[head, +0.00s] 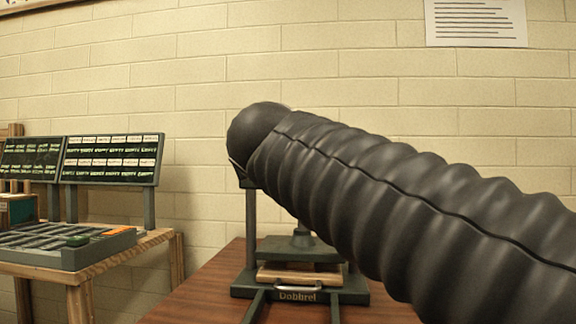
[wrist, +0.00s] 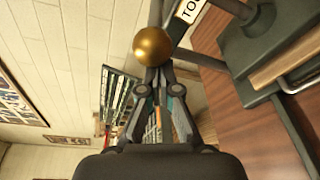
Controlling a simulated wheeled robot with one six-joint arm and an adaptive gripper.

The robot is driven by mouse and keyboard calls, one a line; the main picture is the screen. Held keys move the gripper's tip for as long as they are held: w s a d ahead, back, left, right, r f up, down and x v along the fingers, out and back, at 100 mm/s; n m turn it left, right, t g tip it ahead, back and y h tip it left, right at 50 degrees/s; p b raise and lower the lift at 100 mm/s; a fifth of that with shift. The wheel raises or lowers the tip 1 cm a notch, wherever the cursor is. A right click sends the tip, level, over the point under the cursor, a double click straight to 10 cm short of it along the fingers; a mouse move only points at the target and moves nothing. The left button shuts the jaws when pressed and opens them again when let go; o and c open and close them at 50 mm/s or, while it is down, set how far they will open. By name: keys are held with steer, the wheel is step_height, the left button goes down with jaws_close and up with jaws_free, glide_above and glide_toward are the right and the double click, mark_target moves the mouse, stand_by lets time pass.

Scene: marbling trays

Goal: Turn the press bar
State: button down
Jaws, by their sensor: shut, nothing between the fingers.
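The dark press (head: 300,293), marked "Dobbrel", stands on a brown table in the head view. My ribbed arm covers its top, so the press bar is hidden there. In the wrist view a brass ball (wrist: 152,46) shows just beyond my gripper (wrist: 154,76); it looks like the end knob of the press bar. The gripper is shut and holds nothing. The fingertips are close to the ball, but I cannot tell whether they touch it. The press frame (wrist: 248,45) is to the right in the wrist view. The gripper is hidden in the head view.
A wooden board (head: 300,273) with a metal handle lies in the press. The brown table (head: 205,290) is bare to its left. Further left, a wooden bench (head: 150,240) carries a slotted tray (head: 90,251) and dark display panels (head: 113,160). A brick wall stands behind.

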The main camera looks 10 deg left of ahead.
steer(key=shift+s+d, duration=0.15)
steer(key=shift+d, duration=0.15)
stand_by(0.5)
steer(key=a+f+b, duration=0.2)
steer(key=a, duration=0.2)
steer(key=d+v, duration=0.1)
steer(key=v, duration=0.9)
steer(key=shift+d+r, duration=0.15)
steer(key=shift+r, duration=0.05)
